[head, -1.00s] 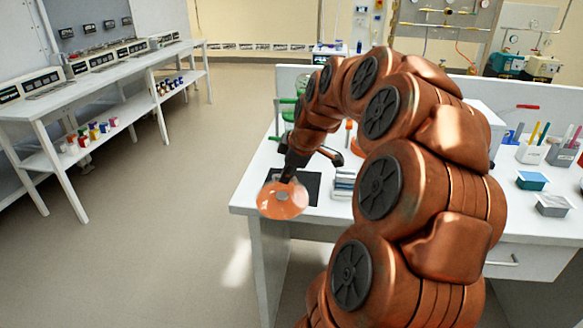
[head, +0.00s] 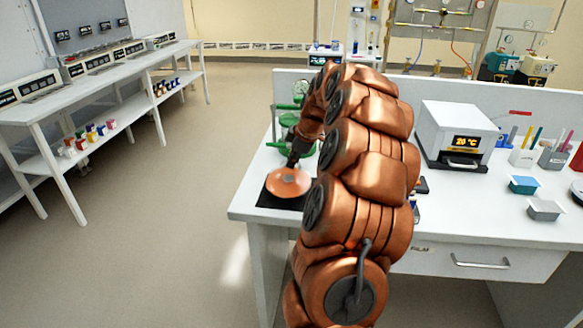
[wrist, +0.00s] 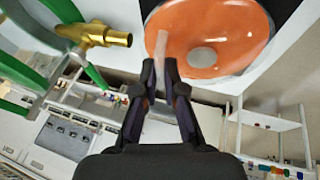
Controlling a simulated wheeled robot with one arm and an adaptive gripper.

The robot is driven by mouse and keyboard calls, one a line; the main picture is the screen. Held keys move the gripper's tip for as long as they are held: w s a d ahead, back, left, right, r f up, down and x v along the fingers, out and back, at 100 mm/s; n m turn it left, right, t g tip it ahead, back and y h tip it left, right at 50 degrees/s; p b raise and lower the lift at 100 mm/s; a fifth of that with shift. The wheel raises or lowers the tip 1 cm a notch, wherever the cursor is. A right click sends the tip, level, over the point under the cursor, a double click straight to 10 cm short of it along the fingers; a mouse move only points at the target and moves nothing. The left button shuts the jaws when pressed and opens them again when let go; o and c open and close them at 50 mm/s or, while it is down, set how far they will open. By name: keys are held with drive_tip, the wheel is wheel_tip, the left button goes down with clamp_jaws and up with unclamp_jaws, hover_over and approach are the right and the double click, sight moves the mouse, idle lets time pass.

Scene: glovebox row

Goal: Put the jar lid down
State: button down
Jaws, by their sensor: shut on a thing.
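The jar lid (head: 288,183) is an orange disc with a clear rim and a pale round spot in its middle. In the wrist view the lid (wrist: 205,58) fills the upper middle. My gripper (wrist: 162,66) is shut on a pale upright piece at the lid's near side. In the head view my gripper (head: 291,163) is at the lid, above a black mat (head: 270,200) at the bench's left end. I cannot tell whether the lid touches the mat. My arm hides part of the bench to the right.
Open floor lies left of the white bench (head: 240,207).

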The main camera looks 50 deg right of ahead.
drive_tip(key=shift+w+d, duration=0.15)
drive_tip(key=shift+d, duration=0.05)
drive_tip(key=shift+w+d, duration=0.1)
drive_tip(key=shift+d, duration=0.05)
drive_tip(key=shift+f+p, duration=0.75)
drive_tip(key=shift+f, duration=1.05)
drive_tip(key=c, duration=1.3)
unclamp_jaws()
drive_tip(key=shift+o, duration=0.2)
drive_tip(key=shift+r, duration=0.1)
